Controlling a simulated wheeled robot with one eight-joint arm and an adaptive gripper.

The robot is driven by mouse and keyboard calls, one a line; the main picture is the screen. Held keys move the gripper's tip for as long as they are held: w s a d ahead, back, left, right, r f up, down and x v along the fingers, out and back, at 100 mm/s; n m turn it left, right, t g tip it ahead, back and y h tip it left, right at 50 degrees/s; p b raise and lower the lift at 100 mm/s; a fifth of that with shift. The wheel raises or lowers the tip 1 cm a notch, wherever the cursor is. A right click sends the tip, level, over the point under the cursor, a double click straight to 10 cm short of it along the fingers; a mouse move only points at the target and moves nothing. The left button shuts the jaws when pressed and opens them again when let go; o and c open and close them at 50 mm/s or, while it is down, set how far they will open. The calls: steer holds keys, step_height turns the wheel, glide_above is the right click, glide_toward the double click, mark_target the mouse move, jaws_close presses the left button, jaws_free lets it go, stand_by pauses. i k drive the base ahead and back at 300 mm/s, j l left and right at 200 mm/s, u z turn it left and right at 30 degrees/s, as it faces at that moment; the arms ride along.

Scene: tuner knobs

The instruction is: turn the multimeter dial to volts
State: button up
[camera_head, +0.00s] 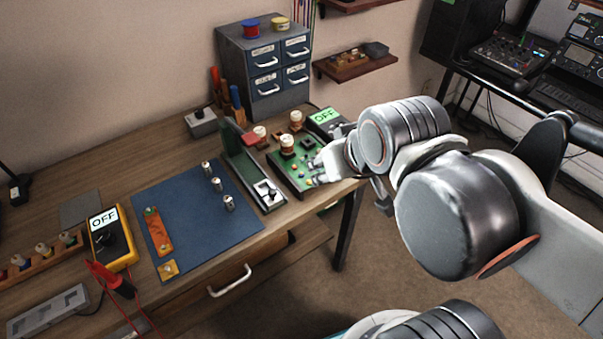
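The yellow multimeter (127,256) lies at the left of the bench. Its display reads OFF, and its dark round dial (107,241) sits below the display. The dial's pointer is too small to read. My arm reaches in from the right, and my gripper (326,165) seems to be at its far end, over the right edge of the green circuit board (284,172). It is well to the right of the multimeter and apart from it. My own arm links partly hide it, and its fingers cannot be made out clearly.
A blue mat (188,235) with several small metal knobs lies between the multimeter and the board. A grey drawer cabinet (262,65) stands at the back.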

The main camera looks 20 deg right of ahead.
mark_target(107, 239)
steer(key=u, duration=1.5)
steer(key=i+l+u, duration=0.2)
steer(key=i, duration=0.3)
steer(key=i+l, duration=0.05)
steer(key=l, duration=0.05)
